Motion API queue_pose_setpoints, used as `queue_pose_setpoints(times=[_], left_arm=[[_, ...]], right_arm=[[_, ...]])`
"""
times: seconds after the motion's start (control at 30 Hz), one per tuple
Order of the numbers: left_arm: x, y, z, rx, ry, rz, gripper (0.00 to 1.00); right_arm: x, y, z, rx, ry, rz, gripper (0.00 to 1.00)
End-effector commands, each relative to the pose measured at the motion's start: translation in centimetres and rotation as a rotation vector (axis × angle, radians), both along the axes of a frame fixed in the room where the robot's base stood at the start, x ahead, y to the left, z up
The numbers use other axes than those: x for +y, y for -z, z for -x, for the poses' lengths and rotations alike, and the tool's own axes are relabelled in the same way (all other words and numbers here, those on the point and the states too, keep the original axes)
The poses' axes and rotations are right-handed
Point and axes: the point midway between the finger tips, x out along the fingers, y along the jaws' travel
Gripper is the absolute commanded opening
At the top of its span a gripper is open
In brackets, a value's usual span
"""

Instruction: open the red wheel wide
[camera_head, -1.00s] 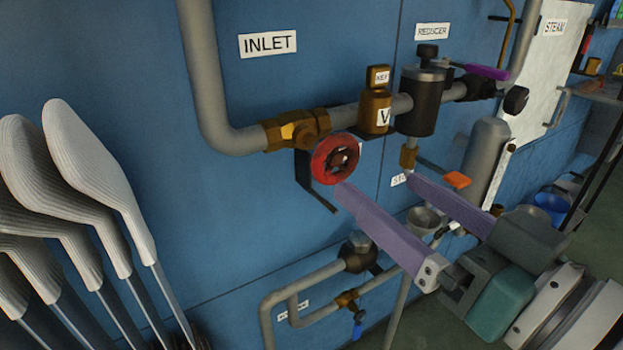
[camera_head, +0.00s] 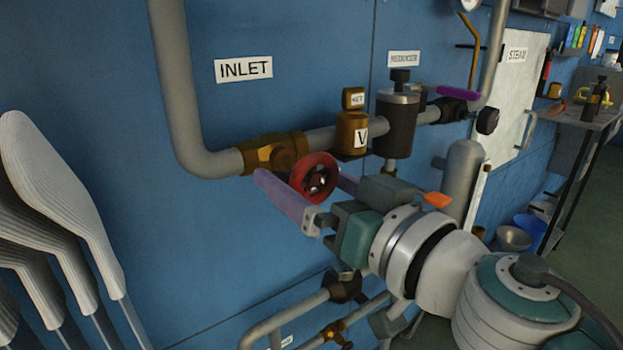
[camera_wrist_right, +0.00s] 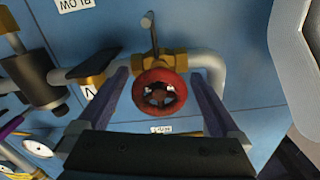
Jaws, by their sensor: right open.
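The red wheel (camera_head: 314,177) is a round handwheel on the brass inlet valve (camera_head: 272,153), under the INLET label on the blue wall. My right gripper (camera_head: 300,178) is open, with one purple finger on each side of the wheel. In the right wrist view the red wheel (camera_wrist_right: 159,92) sits between the two spread fingers of the right gripper (camera_wrist_right: 164,80), with a gap visible on both sides. In the head view the far finger is partly hidden behind the wheel. My left gripper is not in view.
A grey pipe (camera_head: 176,95) runs down to the valve. A brass part (camera_head: 352,132) and a dark reducer (camera_head: 396,122) stand right of it. Lower pipes (camera_head: 290,315) run below my arm. Pale sock boards (camera_head: 50,190) stand at the left.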

Motion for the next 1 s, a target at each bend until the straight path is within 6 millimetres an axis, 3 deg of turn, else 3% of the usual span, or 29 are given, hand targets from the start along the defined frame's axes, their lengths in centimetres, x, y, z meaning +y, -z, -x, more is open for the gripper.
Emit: queue_pose_setpoints(times=[0.07, 0.13, 0.77, 1.0], left_arm=[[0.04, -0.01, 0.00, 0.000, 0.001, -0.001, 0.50], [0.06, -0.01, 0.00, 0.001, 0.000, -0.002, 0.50], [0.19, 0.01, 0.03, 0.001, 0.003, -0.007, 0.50], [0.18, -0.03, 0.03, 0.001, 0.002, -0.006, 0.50]], right_arm=[[-0.01, -0.01, 0.01, 0.000, 0.000, 0.000, 1.00], [-0.03, -0.02, 0.02, 0.000, 0.000, 0.000, 0.93], [-0.05, -0.01, 0.04, 0.000, 0.000, 0.000, 0.22], [-0.07, -0.03, 0.03, -0.008, 0.000, 0.010, 0.20]])
